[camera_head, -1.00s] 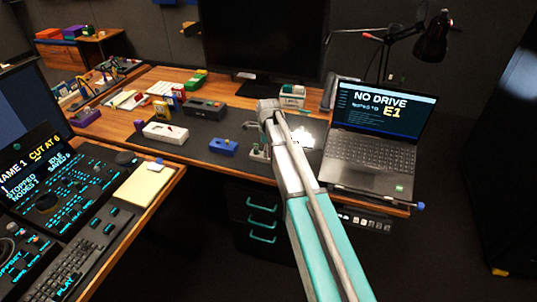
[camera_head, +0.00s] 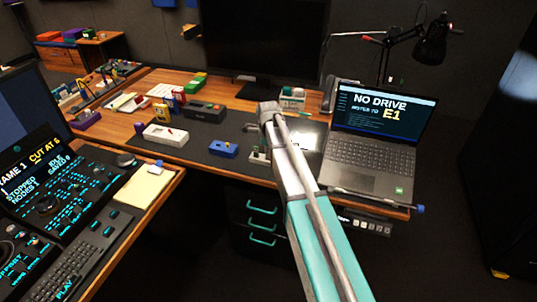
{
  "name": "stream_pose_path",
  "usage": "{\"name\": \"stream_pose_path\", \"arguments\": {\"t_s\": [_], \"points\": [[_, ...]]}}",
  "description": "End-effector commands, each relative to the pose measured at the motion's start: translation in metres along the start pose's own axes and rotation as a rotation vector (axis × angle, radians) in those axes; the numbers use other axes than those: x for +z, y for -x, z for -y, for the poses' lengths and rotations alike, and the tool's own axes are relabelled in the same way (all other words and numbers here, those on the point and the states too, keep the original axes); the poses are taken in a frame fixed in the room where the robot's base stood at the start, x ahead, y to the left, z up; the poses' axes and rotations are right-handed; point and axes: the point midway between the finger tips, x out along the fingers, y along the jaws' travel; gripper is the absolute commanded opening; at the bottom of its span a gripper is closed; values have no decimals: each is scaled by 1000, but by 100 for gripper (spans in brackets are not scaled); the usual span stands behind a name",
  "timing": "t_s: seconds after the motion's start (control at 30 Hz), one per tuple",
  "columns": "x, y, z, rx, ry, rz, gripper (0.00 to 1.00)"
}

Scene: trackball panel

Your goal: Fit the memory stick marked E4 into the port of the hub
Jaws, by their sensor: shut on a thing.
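My gripper (camera_head: 258,156) is small in the head view, at the front edge of the dark mat, partly hidden by my own arm. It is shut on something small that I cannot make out. No E4 mark can be read on any object. A small blue box (camera_head: 223,150) with a yellow part lies on the mat just left of my gripper. A white tray (camera_head: 152,133) with a small red item sits farther left. Which object is the hub, and where its port is, I cannot tell.
The open laptop (camera_head: 372,154) at the right reads "NO DRIVE" and "E1". A monitor (camera_head: 265,45) and a lamp (camera_head: 430,48) stand at the back. A console (camera_head: 60,200) fills the left front.

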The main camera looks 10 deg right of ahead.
Motion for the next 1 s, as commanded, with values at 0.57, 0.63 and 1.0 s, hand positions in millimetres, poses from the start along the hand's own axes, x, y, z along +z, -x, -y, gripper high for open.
{"name": "stream_pose_path", "arguments": {"t_s": [0.57, 0.63, 1.0], "points": [[-2, 39, -4, 0, 0, 0, 0], [-6, 47, -11, 0, 0, 0, 0], [-24, 90, -42, 0, 0, 0, 0]]}}
